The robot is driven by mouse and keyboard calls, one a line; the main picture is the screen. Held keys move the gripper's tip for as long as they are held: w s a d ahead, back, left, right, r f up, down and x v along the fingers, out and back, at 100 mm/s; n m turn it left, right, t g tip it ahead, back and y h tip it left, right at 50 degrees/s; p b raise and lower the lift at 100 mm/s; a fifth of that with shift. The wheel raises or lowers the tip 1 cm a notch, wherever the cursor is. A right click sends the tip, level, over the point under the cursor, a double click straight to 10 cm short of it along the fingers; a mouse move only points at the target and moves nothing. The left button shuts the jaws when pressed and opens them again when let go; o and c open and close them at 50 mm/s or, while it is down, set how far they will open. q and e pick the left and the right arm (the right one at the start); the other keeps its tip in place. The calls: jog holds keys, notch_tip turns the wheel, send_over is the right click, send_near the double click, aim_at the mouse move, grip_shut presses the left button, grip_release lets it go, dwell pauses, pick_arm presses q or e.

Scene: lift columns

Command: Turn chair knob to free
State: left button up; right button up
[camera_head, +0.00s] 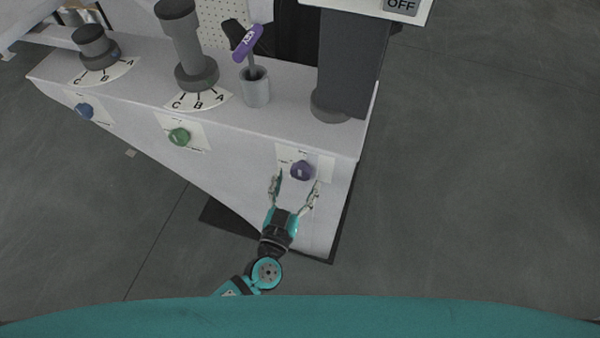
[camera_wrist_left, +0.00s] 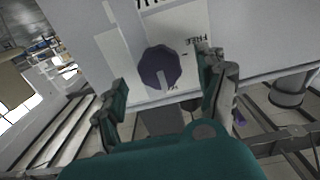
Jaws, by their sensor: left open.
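The purple chair knob (camera_head: 302,170) sits on a white label plate on the front face of the grey bench, near its right end. In the left wrist view the knob (camera_wrist_left: 160,67) shows a pale mark on its lower part. The upside-down word FREE (camera_wrist_left: 187,40) is on the plate to its upper right. My left gripper (camera_head: 296,182) is open, with its fingers apart on the left and right of the knob. In the wrist view neither finger is seen touching it. My right gripper is in neither view.
A green knob (camera_head: 179,137) and a blue knob (camera_head: 85,111) are farther left on the bench front. On top stand grey columns (camera_head: 186,45), a cup (camera_head: 256,88) with a purple-tagged tool, and a dark column (camera_head: 350,65). The floor to the right is clear.

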pick_arm(q)
jog(key=shift+x, duration=1.45)
jog(key=shift+c, duration=0.3)
jog(key=c, duration=1.1)
